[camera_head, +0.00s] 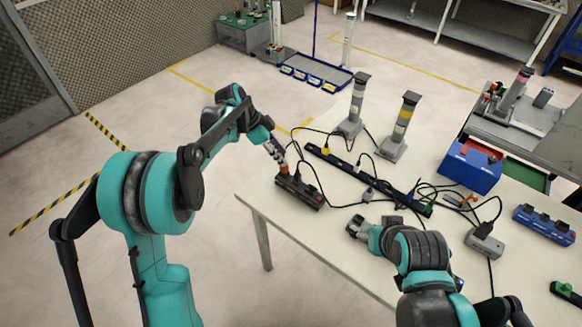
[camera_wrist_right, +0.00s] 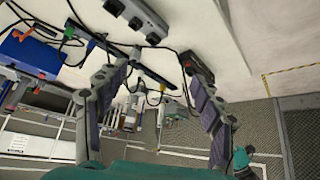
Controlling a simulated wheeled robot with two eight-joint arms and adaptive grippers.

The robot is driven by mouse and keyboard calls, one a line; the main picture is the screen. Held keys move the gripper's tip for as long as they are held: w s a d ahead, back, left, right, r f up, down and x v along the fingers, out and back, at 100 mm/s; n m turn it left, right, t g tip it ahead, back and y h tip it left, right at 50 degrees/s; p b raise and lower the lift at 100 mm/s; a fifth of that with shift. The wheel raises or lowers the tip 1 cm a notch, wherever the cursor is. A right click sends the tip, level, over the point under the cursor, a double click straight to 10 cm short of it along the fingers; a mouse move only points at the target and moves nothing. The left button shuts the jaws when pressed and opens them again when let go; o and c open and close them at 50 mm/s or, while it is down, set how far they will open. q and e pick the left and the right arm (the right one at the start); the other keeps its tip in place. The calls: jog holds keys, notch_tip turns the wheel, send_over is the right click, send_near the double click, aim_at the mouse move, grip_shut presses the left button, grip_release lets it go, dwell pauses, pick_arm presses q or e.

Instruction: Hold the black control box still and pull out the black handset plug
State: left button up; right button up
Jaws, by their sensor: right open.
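The black control box (camera_head: 311,197) lies near the table's left edge, with a red part at its right end and an orange part at its left. A dark plug with a black cable (camera_head: 296,178) appears on its top; its seating is too small to tell. My left gripper (camera_head: 280,160) is at the box's left end, close above the orange part; its fingers are too small to read. My right gripper (camera_head: 356,227) is open and apart from the box, to its right, low over the table. In the right wrist view its spread fingers (camera_wrist_right: 158,72) have a dark box (camera_wrist_right: 196,66) beside the right fingertip.
A long black strip (camera_head: 338,162) with cables lies behind the box. Two grey signal towers (camera_head: 354,105) (camera_head: 397,130) stand at the back. A blue case (camera_head: 470,168), a grey socket box (camera_head: 485,242) and a blue unit (camera_head: 543,224) are on the right. Loose cables cross the table's middle.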

jog(key=w+a+r+n+g, duration=0.2)
jog(key=w, duration=0.4)
jog(key=n+g, duration=0.5)
jog(key=n, duration=0.3)
send_over(312, 194)
jog(key=f, duration=1.4)
jog(key=shift+w+d, duration=0.25)
jog(key=shift+w, duration=0.1)
jog(key=shift+w+a+f+n, duration=0.15)
jog(key=shift+f+n, duration=0.15)
jog(key=shift+f, duration=3.95)
